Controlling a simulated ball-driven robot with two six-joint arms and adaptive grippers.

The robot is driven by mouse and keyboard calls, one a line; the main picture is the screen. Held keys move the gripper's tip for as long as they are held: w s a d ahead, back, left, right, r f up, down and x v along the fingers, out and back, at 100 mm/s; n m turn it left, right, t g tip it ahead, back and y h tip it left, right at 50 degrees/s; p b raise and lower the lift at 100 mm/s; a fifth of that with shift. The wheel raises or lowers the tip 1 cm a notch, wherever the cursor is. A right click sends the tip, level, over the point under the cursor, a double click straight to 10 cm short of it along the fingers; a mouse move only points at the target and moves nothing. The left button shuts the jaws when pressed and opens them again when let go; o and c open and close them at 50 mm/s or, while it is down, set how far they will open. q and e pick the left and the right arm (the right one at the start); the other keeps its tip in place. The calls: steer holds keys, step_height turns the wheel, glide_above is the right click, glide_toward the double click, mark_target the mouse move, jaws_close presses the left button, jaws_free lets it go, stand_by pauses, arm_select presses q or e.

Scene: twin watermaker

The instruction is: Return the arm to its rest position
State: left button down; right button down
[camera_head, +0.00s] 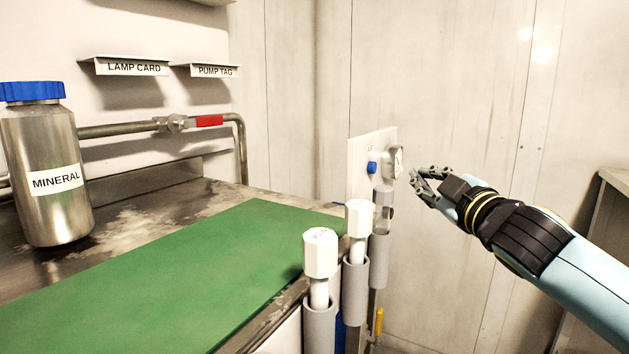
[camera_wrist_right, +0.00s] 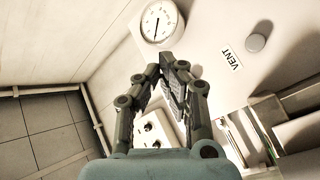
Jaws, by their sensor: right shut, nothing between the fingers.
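My right arm comes in from the right in the head view. Its gripper (camera_head: 416,182) is in the air just right of the white panel and holds nothing. In the right wrist view the fingers (camera_wrist_right: 166,72) come close together at the tips, with nothing between them. My left gripper is not in view.
A white panel (camera_head: 360,160) carries a blue knob (camera_head: 372,168). A gauge (camera_wrist_right: 161,22) and a VENT label (camera_wrist_right: 231,59) are near the right gripper. White-capped pieces (camera_head: 320,254) stand in grey tubes by a green mat (camera_head: 180,270). A MINERAL bottle (camera_head: 45,165) stands left.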

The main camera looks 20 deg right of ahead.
steer(key=s+d+f+m+g+h+p, duration=0.1)
steer(key=s+f+m+g, duration=0.15)
steer(key=f, duration=1.05)
steer(key=s+d+f+m+g+p, duration=0.1)
steer(key=s+f+g, duration=0.3)
steer(key=f, duration=0.8)
steer(key=s+a+f+m+g, duration=0.1)
steer(key=s+f+g, duration=0.1)
steer(key=s+f, duration=0.55)
steer(key=s+f+m+g, duration=0.15)
steer(key=s+f, duration=0.35)
steer(key=f, duration=0.5)
steer(key=s+a+f+g, duration=0.2)
steer(key=s+f, duration=0.4)
steer(key=s, duration=0.6)
steer(key=s+a+f+m+g+y, duration=0.1)
steer(key=s+a+f+g, duration=0.2)
steer(key=s, duration=1)
steer(key=s+a+f+m+g+p, duration=0.1)
steer(key=s+a+f+g, duration=0.1)
steer(key=s+f, duration=0.6)
steer(key=s+g, duration=0.1)
steer(key=s, duration=0.3)
steer(key=shift+s+a+f+y, duration=0.3)
steer(key=shift+s+f, duration=0.05)
steer(key=shift+f, duration=0.05)
